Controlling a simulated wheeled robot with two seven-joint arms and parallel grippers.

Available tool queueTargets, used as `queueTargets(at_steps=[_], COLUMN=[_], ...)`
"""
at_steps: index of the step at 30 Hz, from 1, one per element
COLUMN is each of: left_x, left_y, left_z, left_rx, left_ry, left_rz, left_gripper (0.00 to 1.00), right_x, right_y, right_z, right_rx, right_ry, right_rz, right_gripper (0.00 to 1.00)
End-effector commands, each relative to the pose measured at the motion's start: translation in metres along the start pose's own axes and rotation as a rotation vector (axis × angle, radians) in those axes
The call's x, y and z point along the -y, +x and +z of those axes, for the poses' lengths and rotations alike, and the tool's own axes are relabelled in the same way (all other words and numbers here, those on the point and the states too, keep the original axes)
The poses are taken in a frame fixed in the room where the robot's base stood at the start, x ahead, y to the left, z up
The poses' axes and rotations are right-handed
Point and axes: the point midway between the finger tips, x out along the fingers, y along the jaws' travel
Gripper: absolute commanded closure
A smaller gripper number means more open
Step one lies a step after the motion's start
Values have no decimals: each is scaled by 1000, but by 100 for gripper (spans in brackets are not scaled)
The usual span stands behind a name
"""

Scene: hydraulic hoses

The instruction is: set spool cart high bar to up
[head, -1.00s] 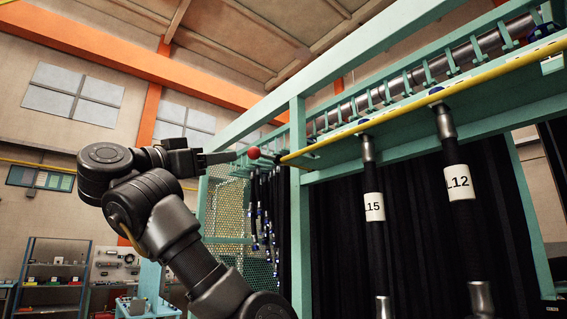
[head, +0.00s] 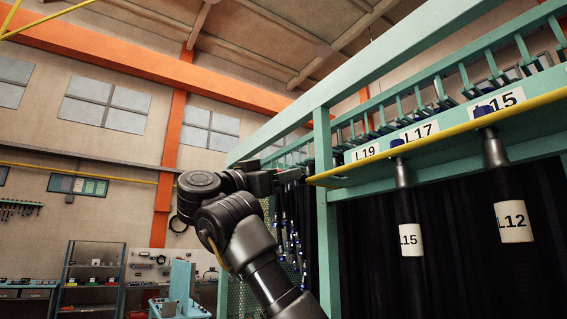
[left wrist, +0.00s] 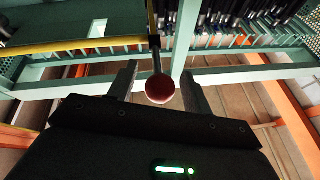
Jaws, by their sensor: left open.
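A long yellow bar (head: 440,137) runs along the front of the teal spool cart frame (head: 323,150) and looks like the high bar. In the left wrist view, the yellow bar (left wrist: 75,45) and a dark stem lead to a red ball knob (left wrist: 160,88). My left gripper (head: 294,176) is at the bar's left end in the head view, where it mostly hides the knob. In the left wrist view, my left gripper's fingers (left wrist: 158,84) are open, one on each side of the knob. I cannot tell whether they touch it. My right gripper is not in view.
Black hoses (head: 407,210) hang from the cart below white labels such as L17 (head: 421,132). Teal hooks line the rail above. A mesh panel and thin hanging lines are behind my left gripper. Shelves (head: 92,275) stand far back at left.

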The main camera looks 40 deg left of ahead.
Motion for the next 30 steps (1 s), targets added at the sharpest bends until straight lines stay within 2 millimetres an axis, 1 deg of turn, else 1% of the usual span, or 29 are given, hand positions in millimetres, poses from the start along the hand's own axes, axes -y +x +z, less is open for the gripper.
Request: queueTargets(at_steps=[1, 4, 13, 24, 25, 30], left_x=[0, 0, 0, 1, 1, 1], left_y=[6, 10, 11, 10, 10, 10], left_z=[-2, 0, 1, 0, 0, 0], left_rx=[1, 1, 0, 0, 0, 0], left_ry=[-2, -1, 0, 1, 1, 1], left_rz=[1, -1, -2, -2, -2, -2], left_gripper=[50, 50, 50, 99, 100, 100], right_x=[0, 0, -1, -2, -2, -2], right_y=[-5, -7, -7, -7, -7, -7], right_z=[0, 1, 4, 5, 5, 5], right_rx=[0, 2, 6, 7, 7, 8], right_ry=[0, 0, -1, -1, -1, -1], right_rz=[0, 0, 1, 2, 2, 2], right_gripper=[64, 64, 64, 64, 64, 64])
